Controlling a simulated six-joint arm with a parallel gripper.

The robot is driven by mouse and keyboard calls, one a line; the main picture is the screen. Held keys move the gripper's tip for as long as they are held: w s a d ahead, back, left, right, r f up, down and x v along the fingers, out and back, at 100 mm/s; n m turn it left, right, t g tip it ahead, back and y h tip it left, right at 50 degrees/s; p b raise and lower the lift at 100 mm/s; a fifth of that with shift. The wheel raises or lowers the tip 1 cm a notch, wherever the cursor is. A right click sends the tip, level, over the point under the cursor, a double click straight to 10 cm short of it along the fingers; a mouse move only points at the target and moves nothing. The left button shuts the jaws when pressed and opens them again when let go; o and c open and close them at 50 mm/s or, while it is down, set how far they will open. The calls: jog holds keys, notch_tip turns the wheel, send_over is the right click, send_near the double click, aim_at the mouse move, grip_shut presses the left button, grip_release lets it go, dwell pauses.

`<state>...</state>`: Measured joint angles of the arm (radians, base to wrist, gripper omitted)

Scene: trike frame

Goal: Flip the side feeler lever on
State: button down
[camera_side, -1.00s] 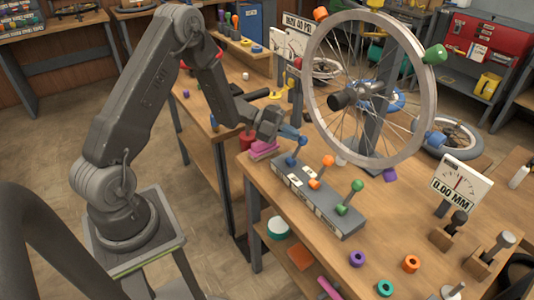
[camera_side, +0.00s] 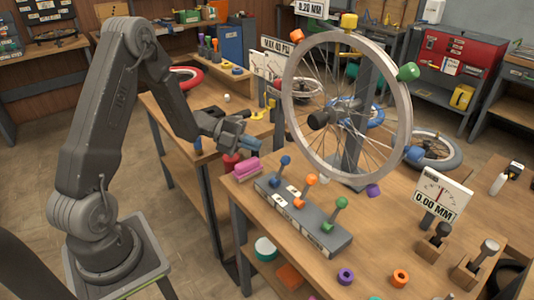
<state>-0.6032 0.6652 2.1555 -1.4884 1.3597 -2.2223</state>
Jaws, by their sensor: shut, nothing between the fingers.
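A grey lever box (camera_side: 318,228) sits on the wooden bench below the wheel. It carries a blue-knobbed lever (camera_side: 286,160), an orange-knobbed lever (camera_side: 311,179) and a green-knobbed lever (camera_side: 341,202) in a row. All three lean up and to the right in the picture. The labels on the box are too small to read, so I cannot tell which lever is the side feeler's. My gripper (camera_side: 257,145) is shut and empty, up and left of the blue knob and apart from it. Its blue-grey fingertips point right.
A spoked wheel (camera_side: 408,110) with coloured blocks around its rim stands behind the box. A gauge (camera_side: 441,195) reading 0.00 MM stands to the right. A pink block (camera_side: 246,168) lies below my gripper. Purple (camera_side: 346,277) and orange rings (camera_side: 400,278) lie near the bench's front edge.

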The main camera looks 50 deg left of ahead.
jog(key=v, duration=0.6)
jog(key=shift+a+r, duration=0.2)
jog(key=shift+r, duration=0.3)
jog(key=shift+d, duration=0.1)
jog(key=s+d+r+m+g+y, duration=0.2)
jog(key=s+d+r+m+g, duration=0.15)
jog(key=d+m, duration=0.5)
jog(key=s+d+r+m+g+y, duration=0.2)
jog(key=s+d+r+m+g, duration=0.3)
jog(key=m, duration=0.7)
jog(key=s+d+r+m+t+y, duration=0.2)
jog(key=s+m+y, duration=0.2)
jog(key=m, duration=0.9)
jog(key=s+d+r+m+t+y, duration=0.2)
jog(key=s+m, duration=0.4)
jog(key=m, duration=0.7)
jog(key=t+y, duration=0.1)
jog(key=y, duration=0.1)
jog(key=shift+d+r+y, duration=0.3)
jog(key=shift+r+y, duration=0.1)
jog(key=shift+w+t, duration=0.1)
jog(key=shift+t, duration=0.15)
